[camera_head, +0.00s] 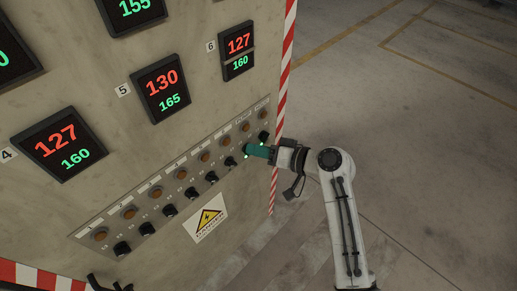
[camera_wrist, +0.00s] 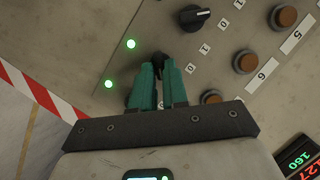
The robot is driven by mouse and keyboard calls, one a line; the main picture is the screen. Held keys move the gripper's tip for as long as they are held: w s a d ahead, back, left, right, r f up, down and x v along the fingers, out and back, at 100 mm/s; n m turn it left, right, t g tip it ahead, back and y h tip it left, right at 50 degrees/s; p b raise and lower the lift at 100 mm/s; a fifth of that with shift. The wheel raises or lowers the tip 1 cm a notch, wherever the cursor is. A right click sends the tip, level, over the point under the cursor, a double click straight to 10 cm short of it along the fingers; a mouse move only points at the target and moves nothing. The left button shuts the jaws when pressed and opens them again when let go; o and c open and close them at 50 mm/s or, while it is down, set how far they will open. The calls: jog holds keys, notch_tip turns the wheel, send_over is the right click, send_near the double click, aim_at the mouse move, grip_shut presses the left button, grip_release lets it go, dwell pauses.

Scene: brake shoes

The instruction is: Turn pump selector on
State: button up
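A row of black selector knobs runs along the lower strip of the control panel (camera_head: 160,198). My gripper (camera_head: 249,150) is at the strip's right end. In the wrist view its two teal fingers (camera_wrist: 160,68) point at the panel, slightly apart, with a black knob (camera_wrist: 160,58) at their tips. I cannot tell if they press on it. The fingers hide most of this knob, and its setting does not show clearly. A neighbouring knob (camera_wrist: 193,17) is clear of the fingers. Two green lights (camera_wrist: 131,44) (camera_wrist: 108,85) are lit beside the fingers.
Orange round buttons (camera_head: 205,156) sit above the knobs. Digital displays (camera_head: 160,87) are higher up. A yellow warning sign (camera_head: 208,218) is below the strip. A red-and-white striped edge (camera_head: 284,75) bounds the panel at right. The floor (camera_head: 430,130) beyond is open.

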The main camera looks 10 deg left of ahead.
jog(key=o, duration=0.4)
jog(key=v, duration=1)
jog(key=shift+s+d+b, duration=0.15)
jog(key=shift+d+b, duration=0.2)
jog(key=shift+b, duration=0.05)
jog(key=s+d+f+m+g+h, duration=0.1)
jog(key=s+d+f+m+h, duration=0.1)
jog(key=s+d+f+h, duration=0.75)
jog(key=s+d+f+g+h, duration=0.1)
jog(key=s+d, duration=0.3)
jog(key=s, duration=0.3)
jog(key=s+d+f+m+g+h, duration=0.1)
jog(key=s+d, duration=0.3)
jog(key=s, duration=0.4)
jog(key=s+d+f+m+g+h, duration=0.1)
jog(key=s+d+f+h, duration=0.1)
jog(key=s+d, duration=0.3)
jog(key=shift+s+f+h, duration=0.15)
jog(key=shift+s+f, duration=0.05)
jog(key=shift+s, duration=0.45)
jog(key=shift+s+f+h, duration=0.1)
jog(key=shift+s+f, duration=0.1)
jog(key=shift+s, duration=0.45)
